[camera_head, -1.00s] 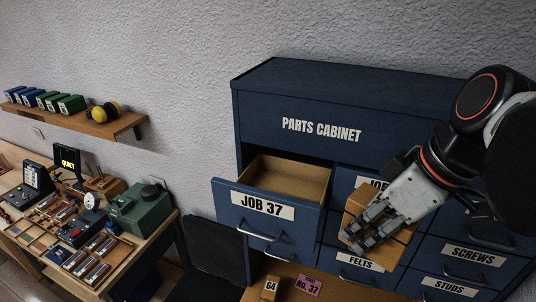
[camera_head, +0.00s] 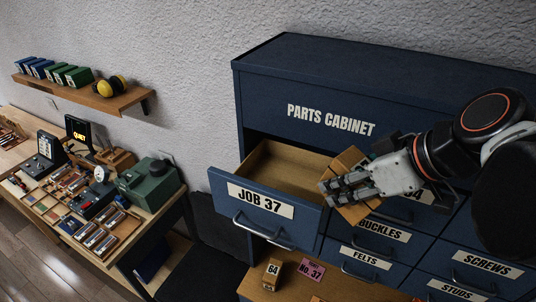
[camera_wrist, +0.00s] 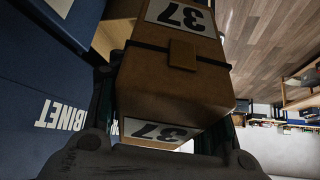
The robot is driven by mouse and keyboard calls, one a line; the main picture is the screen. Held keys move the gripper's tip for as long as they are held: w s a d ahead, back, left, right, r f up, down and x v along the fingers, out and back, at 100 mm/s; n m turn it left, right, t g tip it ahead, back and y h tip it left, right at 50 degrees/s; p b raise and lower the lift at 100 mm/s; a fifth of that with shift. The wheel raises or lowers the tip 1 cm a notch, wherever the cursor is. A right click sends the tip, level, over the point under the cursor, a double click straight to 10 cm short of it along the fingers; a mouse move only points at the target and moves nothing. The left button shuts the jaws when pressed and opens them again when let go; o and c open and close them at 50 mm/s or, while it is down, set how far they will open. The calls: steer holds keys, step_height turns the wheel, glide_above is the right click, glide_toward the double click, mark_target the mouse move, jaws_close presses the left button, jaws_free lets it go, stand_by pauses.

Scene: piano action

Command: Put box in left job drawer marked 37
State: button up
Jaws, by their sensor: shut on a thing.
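The box (camera_head: 348,165) is tan with a dark band; in the wrist view (camera_wrist: 175,85) it carries white labels reading 37. My gripper (camera_head: 345,187) is shut on it and holds it just right of the open drawer, near its right side wall. The JOB 37 drawer (camera_head: 225,196) is pulled out at the left of the parts cabinet (camera_head: 280,80), and the part of its inside that shows looks empty. My fingers hide part of the box in the head view. I cannot tell whether the box touches the drawer.
Closed drawers marked BUCKLES, FELTS (camera_head: 365,257), SCREWS and STUDS lie below and right. A wooden surface below holds a small block marked 64 (camera_head: 272,271) and a pink No. 37 tag (camera_head: 311,270). A crowded workbench (camera_head: 85,200) stands at left.

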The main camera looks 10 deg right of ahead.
steer(key=w+a, duration=0.8)
steer(key=w, duration=0.3)
steer(key=f+b, duration=0.2)
steer(key=w+f+b, duration=0.1)
steer(key=f+b, duration=0.2)
steer(key=w+a+f+b, duration=0.1)
steer(key=f+b, duration=0.1)
steer(key=f, duration=0.1)
steer(key=shift+w+f, duration=0.2)
steer(key=shift+w+a+f+b, duration=0.15)
steer(key=shift+a+f+b, duration=0.05)
steer(key=shift+f+b, duration=0.75)
steer(key=shift+w+a+f, duration=0.15)
steer(key=shift+w, duration=0.05)
steer(key=shift+w+a+r+g+h, duration=0.15)
steer(key=shift+r+g+h, duration=0.1)
steer(key=shift+g+h, duration=0.25)
steer(key=shift+w+a+g+h+p, duration=0.25)
steer(key=shift+w+g+h, duration=0.2)
steer(key=shift+g, duration=0.45)
steer(key=shift+s+d+f+b, duration=0.15)
steer(key=shift+f+b, duration=0.8)
steer(key=shift+f, duration=0.6)
